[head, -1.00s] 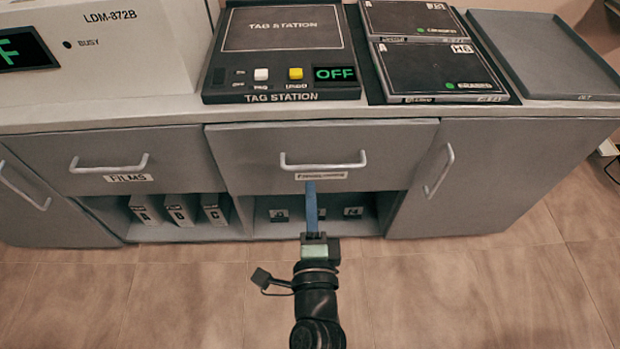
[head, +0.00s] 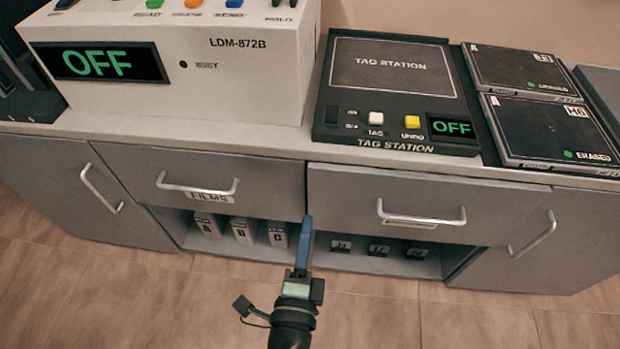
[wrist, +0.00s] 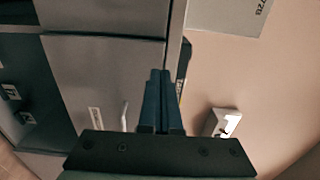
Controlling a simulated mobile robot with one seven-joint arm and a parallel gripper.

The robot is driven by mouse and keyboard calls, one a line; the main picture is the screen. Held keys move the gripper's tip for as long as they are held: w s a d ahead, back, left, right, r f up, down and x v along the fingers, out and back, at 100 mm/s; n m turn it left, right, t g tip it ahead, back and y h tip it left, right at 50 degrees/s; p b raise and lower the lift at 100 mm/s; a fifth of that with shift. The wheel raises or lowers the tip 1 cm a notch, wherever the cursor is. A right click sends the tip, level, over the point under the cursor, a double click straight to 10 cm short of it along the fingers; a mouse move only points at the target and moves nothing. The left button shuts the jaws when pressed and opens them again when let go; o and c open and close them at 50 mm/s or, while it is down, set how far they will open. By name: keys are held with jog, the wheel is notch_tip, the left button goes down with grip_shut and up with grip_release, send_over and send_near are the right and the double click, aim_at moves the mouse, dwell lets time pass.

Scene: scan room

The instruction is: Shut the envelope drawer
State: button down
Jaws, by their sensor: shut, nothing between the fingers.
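The drawer (head: 350,190) under the tag station has a bar handle (head: 420,214) and a blurred label; I take it for the envelope drawer. Its front looks nearly level with its neighbour; I cannot tell whether it stands slightly out. In the wrist view the same drawer front (wrist: 85,75) is left of the fingers, with its handle (wrist: 124,115). My gripper (head: 307,222) shows blue fingers shut and empty, pointing at the cabinet near the seam between the two drawers. Its fingertips (wrist: 160,73) also show in the wrist view. I cannot tell whether they touch the front.
The films drawer (head: 265,184) is on the left and looks shut. Open shelves below hold white boxes (head: 240,231) and dark boxes (head: 377,248). Cabinet doors with handles flank both sides. The tag station (head: 390,95) and the LDM-872B machine (head: 250,75) stand on the counter. Floor in front is clear.

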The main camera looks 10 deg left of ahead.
aim_at(316, 170)
jog(key=w, duration=1)
jog(key=shift+w, duration=0.2)
jog(key=shift+w, duration=1)
jog(key=shift+r, duration=0.25)
